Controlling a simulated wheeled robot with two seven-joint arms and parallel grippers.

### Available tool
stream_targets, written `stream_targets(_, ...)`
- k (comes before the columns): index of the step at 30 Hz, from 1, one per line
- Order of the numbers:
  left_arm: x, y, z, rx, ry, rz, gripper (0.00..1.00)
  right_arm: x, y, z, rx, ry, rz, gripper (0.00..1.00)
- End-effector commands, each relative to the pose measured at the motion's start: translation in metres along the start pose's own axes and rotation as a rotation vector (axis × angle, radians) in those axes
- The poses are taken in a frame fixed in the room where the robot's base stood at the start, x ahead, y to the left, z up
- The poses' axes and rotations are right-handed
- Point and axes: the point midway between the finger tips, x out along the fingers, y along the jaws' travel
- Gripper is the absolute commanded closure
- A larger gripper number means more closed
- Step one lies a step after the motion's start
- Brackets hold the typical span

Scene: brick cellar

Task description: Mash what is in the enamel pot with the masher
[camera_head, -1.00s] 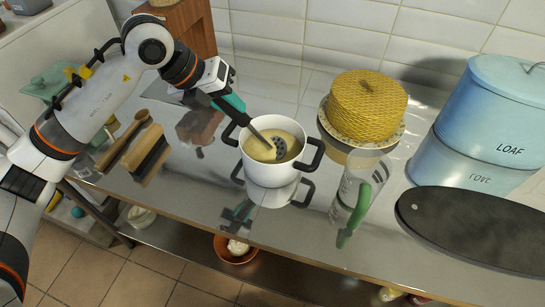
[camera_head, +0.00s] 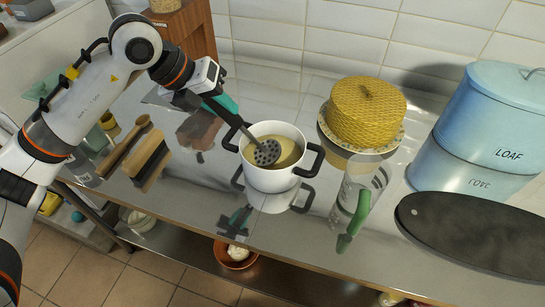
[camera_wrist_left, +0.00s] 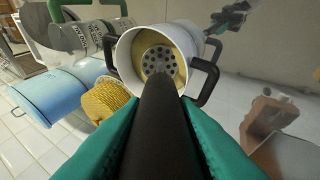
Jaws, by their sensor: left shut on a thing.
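The white enamel pot (camera_head: 272,172) with black handles stands on the shiny steel counter and holds a yellowish mash (camera_head: 288,150). The masher (camera_head: 266,152) has a round perforated grey head and a black handle. Its head is inside the pot's opening, tilted, and looks clear of most of the mash; whether it touches the surface I cannot tell. My left gripper (camera_head: 222,106) is shut on the masher's handle, up and left of the pot. In the left wrist view the green fingers hold the black handle (camera_wrist_left: 158,130), and the masher head (camera_wrist_left: 160,61) shows over the pot. My right gripper is not in view.
A glass jug with a green handle (camera_head: 353,222) stands right of the pot. A yellow woven cover (camera_head: 366,112) on a plate is behind it. A blue LOAF bin (camera_head: 490,135) and a dark board (camera_head: 475,235) are at right.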

Motion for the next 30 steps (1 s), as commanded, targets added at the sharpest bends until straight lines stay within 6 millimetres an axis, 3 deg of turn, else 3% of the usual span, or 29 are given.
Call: stream_targets(30, -0.08, 0.001, -0.013, 0.001, 0.002, -0.001, 0.97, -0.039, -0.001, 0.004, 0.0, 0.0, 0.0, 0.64)
